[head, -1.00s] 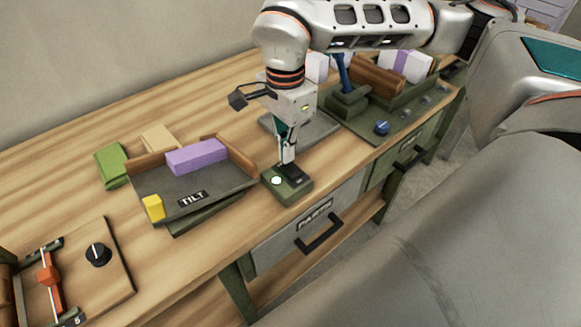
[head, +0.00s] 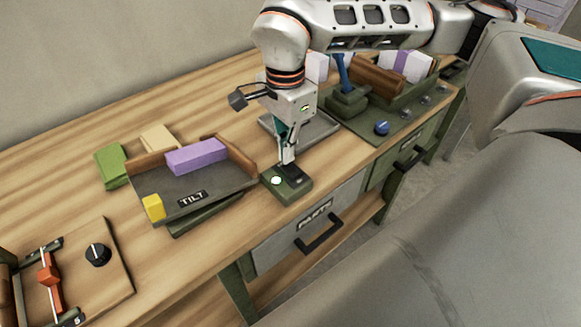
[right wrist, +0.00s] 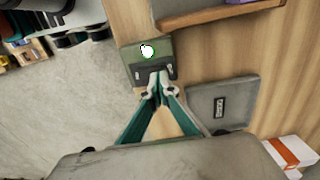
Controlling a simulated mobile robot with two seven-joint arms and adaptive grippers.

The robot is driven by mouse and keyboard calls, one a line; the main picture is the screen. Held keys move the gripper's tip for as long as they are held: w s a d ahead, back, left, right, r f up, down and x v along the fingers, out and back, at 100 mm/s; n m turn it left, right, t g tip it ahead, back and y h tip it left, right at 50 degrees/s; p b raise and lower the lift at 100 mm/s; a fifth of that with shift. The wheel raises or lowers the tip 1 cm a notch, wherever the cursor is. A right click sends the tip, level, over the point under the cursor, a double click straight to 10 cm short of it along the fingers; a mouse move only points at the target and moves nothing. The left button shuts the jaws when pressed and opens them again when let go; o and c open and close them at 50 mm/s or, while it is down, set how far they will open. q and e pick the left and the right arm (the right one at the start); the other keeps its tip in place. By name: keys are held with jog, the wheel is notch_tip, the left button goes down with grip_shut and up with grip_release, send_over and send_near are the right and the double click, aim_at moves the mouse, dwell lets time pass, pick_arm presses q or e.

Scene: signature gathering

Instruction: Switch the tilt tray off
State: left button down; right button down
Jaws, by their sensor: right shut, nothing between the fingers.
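The tilt tray (head: 150,185) is a dark tray with wooden side walls and a TILT label, holding a purple block (head: 196,156) and a yellow block (head: 153,207). Right of it stands a small green switch box (head: 287,190) with a lit whitish-green lamp (head: 276,181) and a black rocker (head: 294,173). My right gripper (head: 288,160) points down with its closed fingertips at the rocker. In the right wrist view the fingertips (right wrist: 157,88) are together at the rocker (right wrist: 150,74), and the lamp (right wrist: 147,50) glows. Whether they touch is hard to tell. My left gripper is out of view.
A grey plate (head: 315,127) lies behind my right gripper. A green panel (head: 400,122) with a blue knob (head: 382,128) is at the right. A board (head: 115,275) with a black dial is at front left. Drawer handles (head: 318,236) stick out in front.

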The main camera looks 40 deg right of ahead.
aim_at(287, 165)
jog(key=shift+f+b, duration=0.6)
jog(key=shift+f, duration=0.5)
dwell(0.4)
jog(key=shift+r, duration=0.15)
jog(key=shift+r+p, duration=2.7)
jog(key=shift+r, duration=0.75)
